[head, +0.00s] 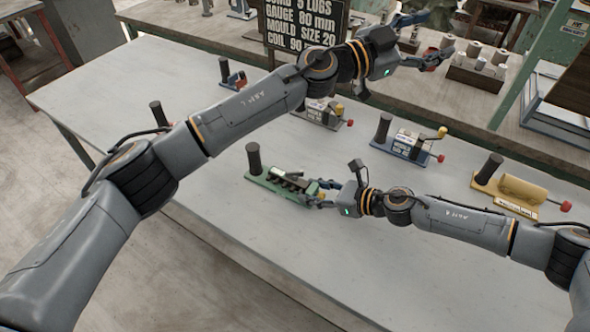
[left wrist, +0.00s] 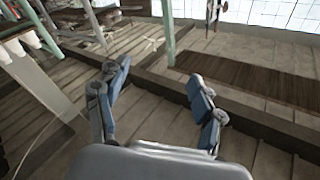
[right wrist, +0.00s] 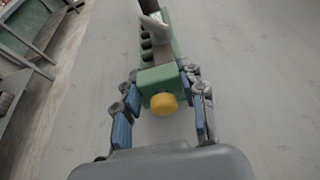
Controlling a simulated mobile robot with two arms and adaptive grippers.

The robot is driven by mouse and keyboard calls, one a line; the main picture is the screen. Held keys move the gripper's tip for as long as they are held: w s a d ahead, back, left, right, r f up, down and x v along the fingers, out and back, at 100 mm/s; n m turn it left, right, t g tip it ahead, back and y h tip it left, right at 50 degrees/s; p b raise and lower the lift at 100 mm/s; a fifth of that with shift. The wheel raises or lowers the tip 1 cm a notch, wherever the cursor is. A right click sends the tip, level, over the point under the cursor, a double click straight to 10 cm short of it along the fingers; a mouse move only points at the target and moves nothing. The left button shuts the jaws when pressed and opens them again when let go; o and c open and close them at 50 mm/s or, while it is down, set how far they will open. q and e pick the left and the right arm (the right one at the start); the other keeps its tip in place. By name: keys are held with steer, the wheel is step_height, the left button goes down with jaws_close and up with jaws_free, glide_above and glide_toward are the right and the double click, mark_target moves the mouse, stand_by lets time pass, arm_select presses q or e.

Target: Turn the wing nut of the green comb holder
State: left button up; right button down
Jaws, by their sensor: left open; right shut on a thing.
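In the right wrist view the holder (right wrist: 157,78) shows a green end block with a round yellow knob (right wrist: 163,103). My right gripper (head: 322,194) is shut on this end, one finger on each side of the block, the knob between the fingers. I cannot clearly make out a wing nut; small grey metal parts show on the holder. My left gripper (head: 438,31) is open and empty, raised above the table's far side.
A blue holder (head: 403,147), a yellow holder (head: 512,192) and other holders stand on the table (head: 200,255). A dark lettered sign (head: 306,22) stands behind my left arm. A wooden box (head: 473,76) sits at the back. The table's front is clear.

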arm_select(q)
steer(key=w+a+r+n+t+y, duration=0.2)
steer(key=w+a+n+t+y, duration=0.5)
steer(key=n+t, duration=0.5)
steer(key=n+g+y, duration=0.8)
steer(key=g+y, duration=0.4)
steer(key=g, duration=0.1)
glide_toward(295, 173)
steer(key=shift+g, duration=0.3)
steer(key=x, duration=0.8)
steer(key=shift+w, duration=0.35)
